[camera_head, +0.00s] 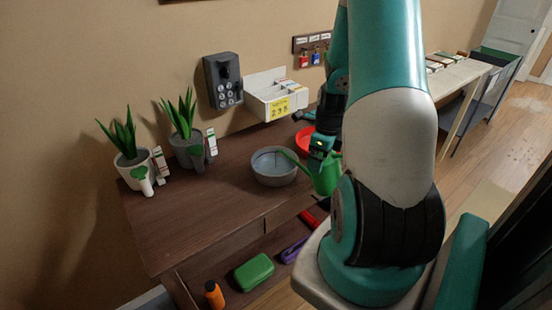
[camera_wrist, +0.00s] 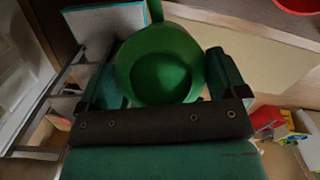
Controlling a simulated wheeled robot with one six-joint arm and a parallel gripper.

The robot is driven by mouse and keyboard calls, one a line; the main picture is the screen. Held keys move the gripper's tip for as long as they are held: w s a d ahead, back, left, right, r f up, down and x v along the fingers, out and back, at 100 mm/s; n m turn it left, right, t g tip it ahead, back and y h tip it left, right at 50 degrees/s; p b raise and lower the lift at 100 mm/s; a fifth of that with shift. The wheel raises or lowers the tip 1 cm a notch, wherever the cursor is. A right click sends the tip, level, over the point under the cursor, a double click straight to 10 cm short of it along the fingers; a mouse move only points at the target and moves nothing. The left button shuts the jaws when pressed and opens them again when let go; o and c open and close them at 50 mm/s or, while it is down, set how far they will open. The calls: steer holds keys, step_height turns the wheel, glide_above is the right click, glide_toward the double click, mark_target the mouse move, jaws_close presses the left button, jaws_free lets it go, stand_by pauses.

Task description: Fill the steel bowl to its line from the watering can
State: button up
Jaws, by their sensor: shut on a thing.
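The steel bowl (camera_head: 274,167) stands on the brown table. It is grey and round, and a dark line shows on its inside wall. The watering can (camera_head: 327,177) is green, with its spout reaching left to the bowl's rim. My gripper (camera_head: 322,150) is shut on the watering can, just right of the bowl and partly hidden by my arm. In the wrist view the watering can (camera_wrist: 160,62) sits between the two fingers. I cannot tell whether water is flowing or how full the bowl is.
Two potted plants (camera_head: 133,170) (camera_head: 188,150) with small cards stand at the table's left. A red dish (camera_head: 305,141) is behind the can. A white bin (camera_head: 275,97) and a grey keypad box (camera_head: 223,80) are on the wall. A green case (camera_head: 254,272) lies on the lower shelf.

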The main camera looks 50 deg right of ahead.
steer(key=shift+r, duration=0.15)
stand_by(0.8)
steer(key=shift+s+f, duration=0.1)
steer(key=shift+f, duration=0.25)
steer(key=s+f+t+b, duration=0.1)
steer(key=b, duration=0.1)
steer(key=shift+d+f+t+b, duration=0.1)
steer(key=shift+f+t+b, duration=0.25)
steer(key=shift+t+b, duration=0.05)
steer(key=shift+s+d+r+t, duration=0.1)
steer(key=shift+s+r+t, duration=0.1)
steer(key=shift+r+t, duration=0.45)
steer(key=shift+w+t+y, duration=0.2)
steer(key=shift+t+y, duration=0.1)
steer(key=shift+t, duration=0.15)
steer(key=shift+r+p, duration=0.1)
steer(key=shift+p, duration=0.2)
